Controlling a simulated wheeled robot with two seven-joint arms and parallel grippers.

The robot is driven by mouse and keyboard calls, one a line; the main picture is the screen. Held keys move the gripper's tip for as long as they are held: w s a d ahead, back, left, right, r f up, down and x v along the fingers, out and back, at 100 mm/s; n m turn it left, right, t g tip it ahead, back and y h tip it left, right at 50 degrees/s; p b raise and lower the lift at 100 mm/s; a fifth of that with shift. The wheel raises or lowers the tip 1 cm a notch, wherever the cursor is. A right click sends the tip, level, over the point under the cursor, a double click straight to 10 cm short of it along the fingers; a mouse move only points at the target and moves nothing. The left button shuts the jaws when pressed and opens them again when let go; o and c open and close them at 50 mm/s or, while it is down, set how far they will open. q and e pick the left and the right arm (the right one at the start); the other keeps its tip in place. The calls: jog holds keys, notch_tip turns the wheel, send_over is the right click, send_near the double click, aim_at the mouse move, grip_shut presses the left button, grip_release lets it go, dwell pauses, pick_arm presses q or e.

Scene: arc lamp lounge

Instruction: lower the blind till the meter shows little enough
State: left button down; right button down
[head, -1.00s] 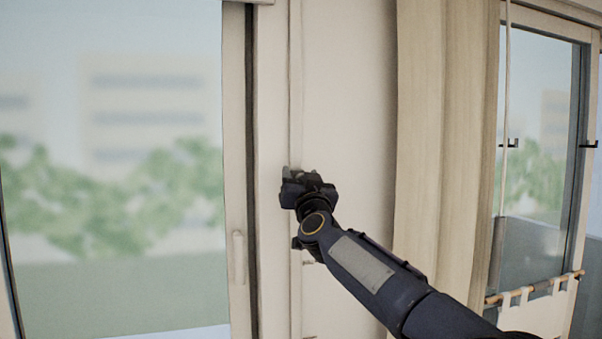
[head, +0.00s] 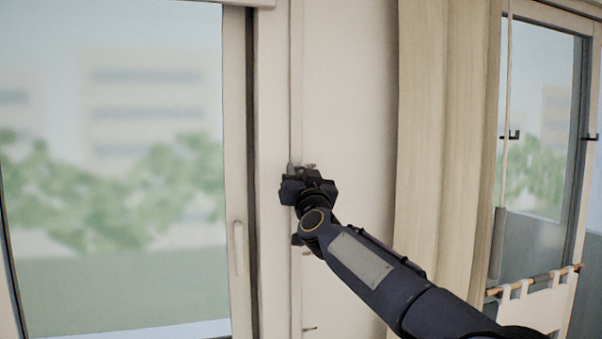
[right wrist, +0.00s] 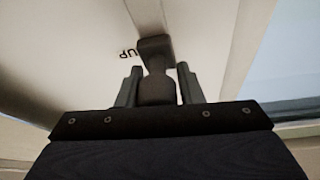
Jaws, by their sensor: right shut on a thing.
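My right gripper (head: 305,172) is at the pale wall strip beside the large window. In the right wrist view its fingers (right wrist: 158,88) are shut on a dark handle (right wrist: 155,50), whose wider end lies near the wall. The letters "UP" are printed on the pale panel beside it. A pale bar (head: 245,4) shows at the top edge of the head view, above the window; I cannot tell whether it belongs to the blind. I make out no meter in either view. My left gripper is out of view.
The large window (head: 115,230) fills the left, with a small pale handle (head: 238,248) on its frame. A beige curtain (head: 440,140) hangs right of my arm. Beyond it are another window (head: 535,150), a hanging cord (head: 506,100) and a wooden rod (head: 540,279).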

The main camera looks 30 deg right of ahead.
jog(key=f+b, duration=1.6)
jog(key=f, duration=0.5)
jog(key=shift+d, duration=0.2)
jog(key=c, duration=1.1)
grip_release()
jog(key=shift+s+d, duration=0.1)
jog(key=shift+o, duration=0.2)
jog(key=shift+s+a+f+b, duration=0.1)
jog(key=shift+a+b, duration=0.1)
jog(key=shift+b, duration=0.1)
jog(key=b+v, duration=0.1)
jog(key=v, duration=0.6)
jog(key=shift+s+b, duration=0.25)
jog(key=shift+b, duration=0.05)
jog(key=shift+f, duration=0.1)
